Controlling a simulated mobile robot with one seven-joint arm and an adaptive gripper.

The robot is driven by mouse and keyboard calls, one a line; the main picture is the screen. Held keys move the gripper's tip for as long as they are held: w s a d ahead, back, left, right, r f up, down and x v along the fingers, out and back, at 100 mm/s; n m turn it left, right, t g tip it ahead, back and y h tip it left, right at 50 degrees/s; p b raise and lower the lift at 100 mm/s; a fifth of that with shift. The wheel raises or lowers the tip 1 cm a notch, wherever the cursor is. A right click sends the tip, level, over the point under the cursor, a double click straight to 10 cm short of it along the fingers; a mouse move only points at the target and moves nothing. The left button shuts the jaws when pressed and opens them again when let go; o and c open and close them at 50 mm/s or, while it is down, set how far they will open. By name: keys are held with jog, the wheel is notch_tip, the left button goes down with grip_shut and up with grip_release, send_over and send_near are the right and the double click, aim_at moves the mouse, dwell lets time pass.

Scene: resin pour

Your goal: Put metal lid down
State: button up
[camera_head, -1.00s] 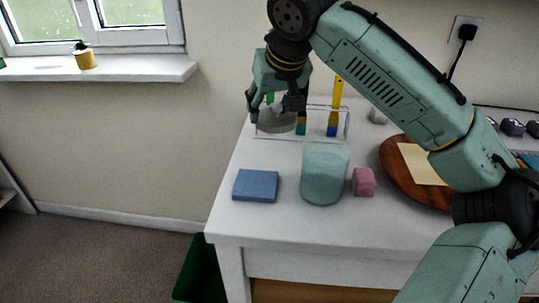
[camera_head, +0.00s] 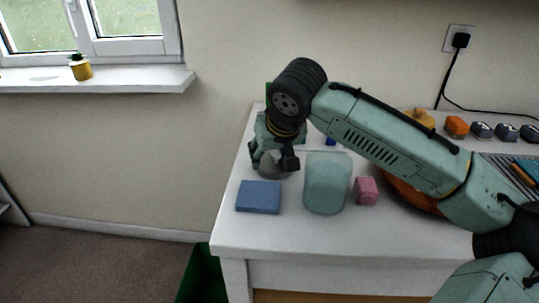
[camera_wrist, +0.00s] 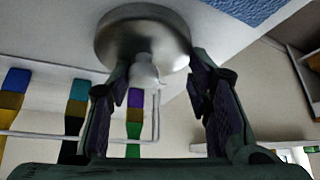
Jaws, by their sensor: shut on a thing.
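My gripper (camera_head: 272,158) is low over the left part of the white table, behind the blue block (camera_head: 258,197). It is shut on the metal lid (camera_head: 271,167), which is partly hidden by the fingers. In the wrist view the lid (camera_wrist: 130,35) is a round, brushed silver disc with a small pale knob facing the gripper (camera_wrist: 158,68). The fingers stand on either side of the knob; their contact with it is hard to see. I cannot tell whether the lid touches the table.
A teal translucent jar (camera_head: 327,187) stands right of the gripper, with a pink cube (camera_head: 366,191) beside it. The table's left edge is near.

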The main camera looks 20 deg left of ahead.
jog(key=shift+f, duration=0.35)
jog(key=shift+f, duration=0.1)
jog(key=o, duration=1.1)
jog(key=b+v, duration=0.1)
jog(key=v, duration=1.1)
